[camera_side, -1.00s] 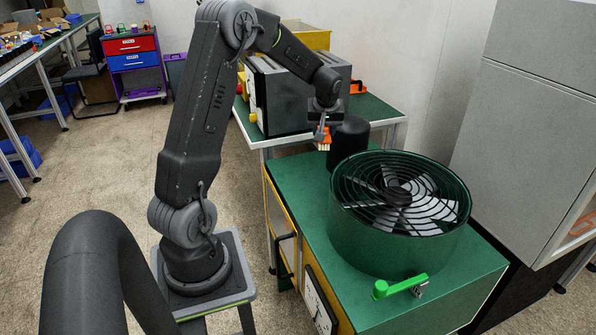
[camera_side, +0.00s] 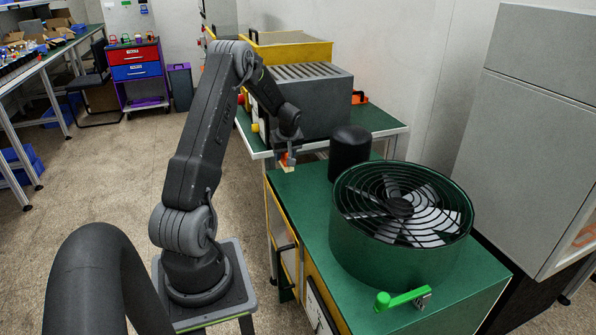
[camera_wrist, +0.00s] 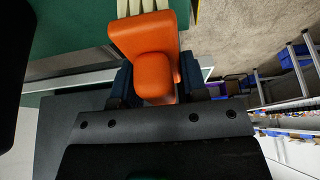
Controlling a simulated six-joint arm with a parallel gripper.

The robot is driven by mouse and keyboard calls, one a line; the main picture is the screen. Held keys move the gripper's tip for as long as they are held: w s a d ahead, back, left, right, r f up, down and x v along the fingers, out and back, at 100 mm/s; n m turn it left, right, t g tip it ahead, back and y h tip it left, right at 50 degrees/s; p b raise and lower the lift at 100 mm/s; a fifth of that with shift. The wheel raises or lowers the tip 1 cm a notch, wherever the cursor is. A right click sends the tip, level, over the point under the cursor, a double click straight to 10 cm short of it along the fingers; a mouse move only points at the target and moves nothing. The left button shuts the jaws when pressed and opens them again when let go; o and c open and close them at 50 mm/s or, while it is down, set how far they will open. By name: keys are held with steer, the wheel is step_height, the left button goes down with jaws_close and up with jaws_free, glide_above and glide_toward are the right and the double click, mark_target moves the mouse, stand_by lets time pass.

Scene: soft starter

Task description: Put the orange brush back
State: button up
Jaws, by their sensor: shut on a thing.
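The orange brush (camera_wrist: 147,38) is held between the fingers of my gripper (camera_wrist: 152,88) in the wrist view, with its pale bristles (camera_wrist: 140,7) pointing away from the gripper. In the side view my gripper (camera_side: 287,158) is shut on the brush (camera_side: 284,160), with the bristles at the bottom. The brush hangs near the back left corner of the green bench top (camera_side: 315,200). I cannot tell its exact height above the surface.
A large green fan housing (camera_side: 395,245) with a wire grille stands on the bench. A black cylinder (camera_side: 349,152) stands behind it. A green-handled lever (camera_side: 400,298) is at the front. A grey ribbed box (camera_side: 310,98) stands on the table behind. The bench's left part is clear.

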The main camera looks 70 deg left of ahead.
steer(key=w+f, duration=0.1)
steer(key=w, duration=0.2)
steer(key=w+f, duration=0.1)
steer(key=shift+w+d+f, duration=0.25)
steer(key=shift+d+f, duration=0.1)
steer(key=shift+d, duration=0.05)
steer(key=shift+f, duration=2)
steer(key=shift+f, duration=0.1)
steer(key=o, duration=0.9)
